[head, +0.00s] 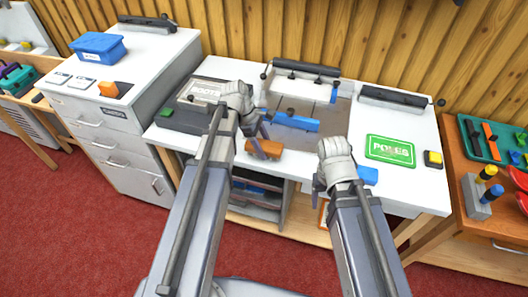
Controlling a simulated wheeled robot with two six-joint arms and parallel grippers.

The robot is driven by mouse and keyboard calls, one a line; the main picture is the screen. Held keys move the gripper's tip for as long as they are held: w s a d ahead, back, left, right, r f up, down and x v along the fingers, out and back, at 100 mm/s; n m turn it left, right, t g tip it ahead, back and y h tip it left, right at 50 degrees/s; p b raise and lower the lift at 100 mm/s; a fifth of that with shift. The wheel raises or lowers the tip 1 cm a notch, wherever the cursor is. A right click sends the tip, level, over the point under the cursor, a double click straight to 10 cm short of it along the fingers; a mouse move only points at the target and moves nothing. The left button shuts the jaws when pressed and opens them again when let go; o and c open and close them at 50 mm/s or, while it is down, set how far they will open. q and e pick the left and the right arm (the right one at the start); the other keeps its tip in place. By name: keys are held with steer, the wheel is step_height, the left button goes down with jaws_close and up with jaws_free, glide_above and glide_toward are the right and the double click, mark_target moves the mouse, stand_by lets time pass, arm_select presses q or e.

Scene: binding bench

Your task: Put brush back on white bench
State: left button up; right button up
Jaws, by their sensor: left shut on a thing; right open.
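My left gripper (261,142) is over the front edge of the white bench (345,135), shut on an orange-brown block-shaped thing (268,148). This looks like the brush, but its bristles cannot be made out. The gripper and arm hide part of it, and I cannot tell whether it touches the bench top. My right gripper (317,187) is open and empty near the bench's front edge, left of a small blue block (368,176).
A blue-handled tool (298,122) lies on the grey plate at the bench's middle. A green sign (390,150) and a yellow-topped block (433,159) are at the right. A dark box (185,119) is at the left. A black clamp bar (400,97) lines the back.

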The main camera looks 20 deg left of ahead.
arm_select(q)
steer(key=shift+f, duration=0.55)
steer(key=shift+r, duration=0.15)
arm_select(e)
steer(key=shift+f, duration=0.4)
arm_select(q)
steer(key=o, duration=1.2)
arm_select(e)
steer(key=shift+f, duration=0.15)
